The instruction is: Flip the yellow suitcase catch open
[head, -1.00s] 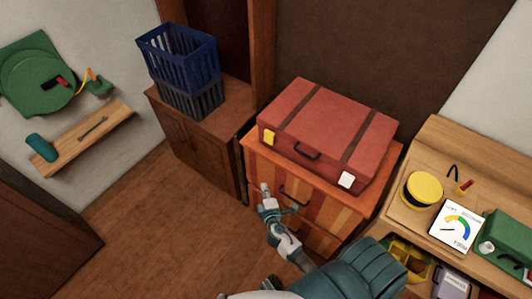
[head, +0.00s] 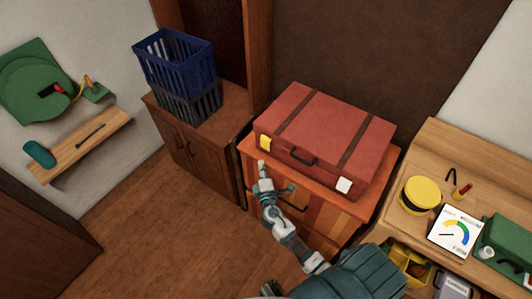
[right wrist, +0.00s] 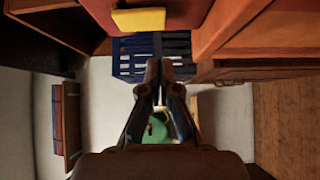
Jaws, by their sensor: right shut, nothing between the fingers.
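A red suitcase (head: 325,135) with dark straps lies on an orange striped drawer cabinet (head: 315,195). Its yellow catch (head: 265,143) is on the front face at the left; it shows large at the top of the right wrist view (right wrist: 138,19). A white catch (head: 344,185) is at the right end of the same face. My right gripper (head: 262,168) is shut and empty, just below the yellow catch, with a gap seen between them. In the right wrist view the fingertips (right wrist: 160,65) are together below the catch. My left gripper is not in view.
A blue basket (head: 178,75) stands on a dark wooden cabinet (head: 195,135) at the left. A wooden bench (head: 440,150) at the right holds a yellow round case (head: 420,194) and a gauge (head: 457,230). The floor at the left is clear.

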